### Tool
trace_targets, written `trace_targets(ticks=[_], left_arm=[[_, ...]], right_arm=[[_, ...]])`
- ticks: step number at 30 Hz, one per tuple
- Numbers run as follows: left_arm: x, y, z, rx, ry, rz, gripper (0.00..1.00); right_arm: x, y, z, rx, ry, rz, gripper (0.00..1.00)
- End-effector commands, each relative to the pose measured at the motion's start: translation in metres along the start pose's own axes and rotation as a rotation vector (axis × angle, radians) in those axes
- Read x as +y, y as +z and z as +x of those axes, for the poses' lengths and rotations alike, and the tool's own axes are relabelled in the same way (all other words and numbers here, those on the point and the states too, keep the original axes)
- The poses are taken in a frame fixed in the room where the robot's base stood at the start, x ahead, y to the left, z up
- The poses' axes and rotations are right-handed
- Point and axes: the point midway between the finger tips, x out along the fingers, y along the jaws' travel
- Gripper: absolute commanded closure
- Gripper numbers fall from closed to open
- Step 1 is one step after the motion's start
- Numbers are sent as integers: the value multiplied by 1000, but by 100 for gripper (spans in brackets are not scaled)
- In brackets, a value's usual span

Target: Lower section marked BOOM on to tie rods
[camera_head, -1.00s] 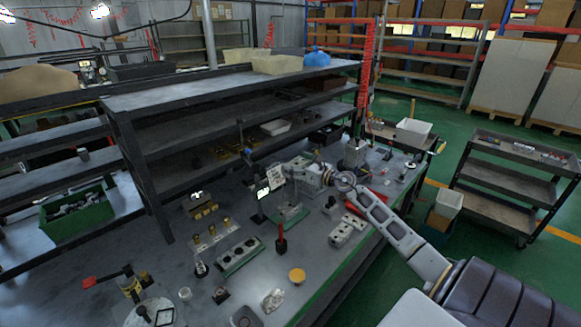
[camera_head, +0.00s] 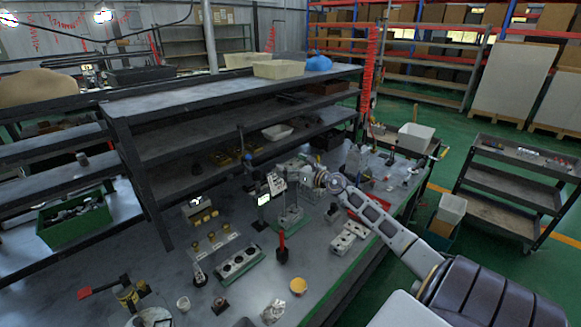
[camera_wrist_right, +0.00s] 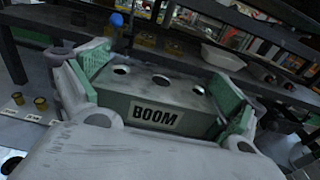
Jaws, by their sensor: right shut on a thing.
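My right gripper (camera_head: 290,172) reaches over the bench from the right. In the right wrist view the gripper (camera_wrist_right: 163,84) is shut on the grey section marked BOOM (camera_wrist_right: 190,105), with green finger pads at its two ends. In the head view the gripper hides most of the section. Below the gripper stands a green base (camera_head: 300,217) with slim grey upright parts, perhaps the tie rods; they are too small to make out surely. My left gripper is out of view.
A grey holed block (camera_head: 240,262) and pale blocks (camera_head: 348,238) lie nearby on the bench. A dark shelf (camera_head: 230,140) rises behind.

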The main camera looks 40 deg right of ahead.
Motion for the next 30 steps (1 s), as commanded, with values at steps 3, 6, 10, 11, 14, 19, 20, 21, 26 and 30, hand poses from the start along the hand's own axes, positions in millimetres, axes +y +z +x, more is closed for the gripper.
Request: trace_targets(ticks=[3,6,10,11,14,19,20,21,26,30], left_arm=[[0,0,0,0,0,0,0],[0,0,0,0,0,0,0],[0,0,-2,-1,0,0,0],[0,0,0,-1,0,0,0],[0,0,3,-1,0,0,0],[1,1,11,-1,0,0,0],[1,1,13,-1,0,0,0],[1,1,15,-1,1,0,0],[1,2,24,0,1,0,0],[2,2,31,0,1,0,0]], right_arm=[[0,2,0,-3,0,-1,45],[0,2,0,-3,0,-1,45],[0,2,0,-2,0,-1,45],[0,1,0,-3,0,0,45],[0,-3,0,-3,0,0,45],[0,-12,1,-2,0,1,45],[0,-14,1,-2,0,1,45],[0,-16,1,-2,0,1,45],[0,-26,2,-2,0,0,45],[0,-34,2,-2,0,-1,45]])
